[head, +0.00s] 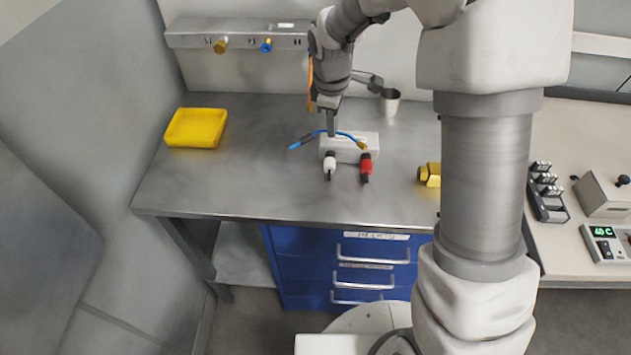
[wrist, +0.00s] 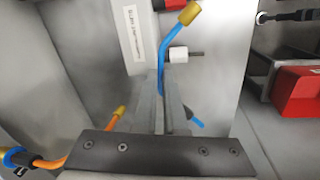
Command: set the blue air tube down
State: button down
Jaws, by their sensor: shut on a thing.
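The blue air tube (head: 347,134) is in my gripper (head: 332,132), gripped near its middle. Its brass end (head: 362,145) points right and its other end (head: 294,147) points left in the head view. The tube crosses over the white block (head: 369,140) on the bench; I cannot tell whether it touches the block. In the wrist view the tube (wrist: 168,43) runs between my shut fingertips (wrist: 165,80), with the brass end (wrist: 189,13) beyond them. The part between the fingers is hidden.
A white plug (head: 330,162) and a red plug (head: 366,164) stick out of the block's front. A yellow tray (head: 197,128) stands left, a metal cup (head: 390,103) behind, and a yellow piece (head: 430,175) right. The bench (head: 240,180) is clear between tray and block.

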jog(key=w+a+f+n+y+b, duration=0.1)
jog(key=w+a+n+b, duration=0.1)
jog(key=a+n+b, duration=0.3)
jog(key=n, duration=0.4)
send_over(261, 158)
jog(key=shift+y, duration=0.3)
jog(key=f, duration=0.6)
jog(key=shift+s+d+f+b, duration=0.2)
jog(key=shift+s+f+b, duration=0.05)
jog(key=shift+s+b, duration=0.15)
jog(key=shift+f, duration=2.05)
jog(key=c, duration=1)
grip_release()
jog(key=shift+f, duration=0.1)
notch_tip(261, 158, up, 12)
jog(key=s, duration=0.2)
jog(key=shift+d+p, duration=0.35)
jog(key=shift+d, duration=0.1)
